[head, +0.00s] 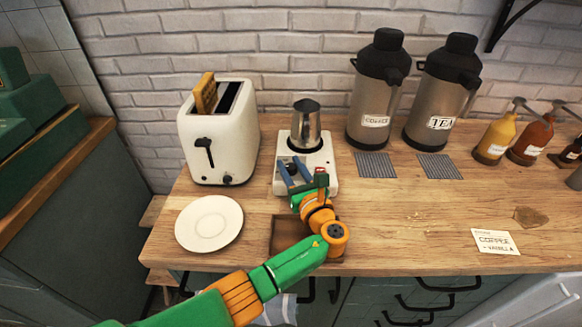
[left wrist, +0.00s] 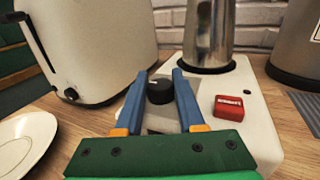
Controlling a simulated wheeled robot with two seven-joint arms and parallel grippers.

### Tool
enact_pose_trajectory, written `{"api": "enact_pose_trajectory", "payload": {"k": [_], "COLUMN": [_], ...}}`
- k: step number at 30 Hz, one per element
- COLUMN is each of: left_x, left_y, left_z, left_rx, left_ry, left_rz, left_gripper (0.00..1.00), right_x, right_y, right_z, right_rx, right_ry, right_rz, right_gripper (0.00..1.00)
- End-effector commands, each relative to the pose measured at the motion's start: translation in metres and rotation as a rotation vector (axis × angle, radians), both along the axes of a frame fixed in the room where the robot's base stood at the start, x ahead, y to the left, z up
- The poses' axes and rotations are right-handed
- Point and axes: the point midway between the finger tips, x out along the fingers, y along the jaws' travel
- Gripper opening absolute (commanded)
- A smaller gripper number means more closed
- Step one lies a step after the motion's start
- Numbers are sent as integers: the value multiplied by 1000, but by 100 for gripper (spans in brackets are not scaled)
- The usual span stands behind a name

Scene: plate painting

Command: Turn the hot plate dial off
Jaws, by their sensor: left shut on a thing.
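The white hot plate (head: 325,157) stands on the wooden counter, with a metal pitcher (head: 305,124) on its dark round burner. Its black dial (left wrist: 160,91) is on the front panel, with a light pointer mark on top. A red switch (left wrist: 228,106) is to the right of the dial. My left gripper (head: 288,163) reaches over the front of the hot plate. In the left wrist view its blue fingers (left wrist: 159,76) stand on either side of the dial, shut on it. My right gripper is not in view.
A white toaster (head: 216,140) with bread stands close on the left. A white plate (head: 209,223) lies in front of it. A brown tray (head: 285,240) is under my left arm. Coffee and tea dispensers (head: 378,90) stand at the right. The counter at middle right is mostly clear.

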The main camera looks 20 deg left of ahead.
Motion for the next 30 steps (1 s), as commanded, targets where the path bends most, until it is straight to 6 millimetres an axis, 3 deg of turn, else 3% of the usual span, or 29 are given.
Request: {"api": "enact_pose_trajectory", "payload": {"k": [2, 3, 6, 16, 24, 30], "left_x": [0, 1, 1, -3, -44, -55], "left_y": [0, 0, 0, -3, -37, -45], "left_z": [1, 2, 1, 1, -1, 1], "left_rx": [1, 1, 1, 0, -2, 0], "left_ry": [-3, -3, -3, -1, 0, -1], "left_rz": [-1, -1, -1, -2, -4, -2], "left_gripper": [0, 41, 67, 67, 67, 67], "right_x": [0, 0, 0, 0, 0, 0], "right_y": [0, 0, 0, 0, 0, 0], "right_z": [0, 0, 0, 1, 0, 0], "right_rx": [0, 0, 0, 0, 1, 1], "right_ry": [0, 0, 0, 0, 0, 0], "right_rz": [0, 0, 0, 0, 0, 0], "right_gripper": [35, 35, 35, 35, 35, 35]}}
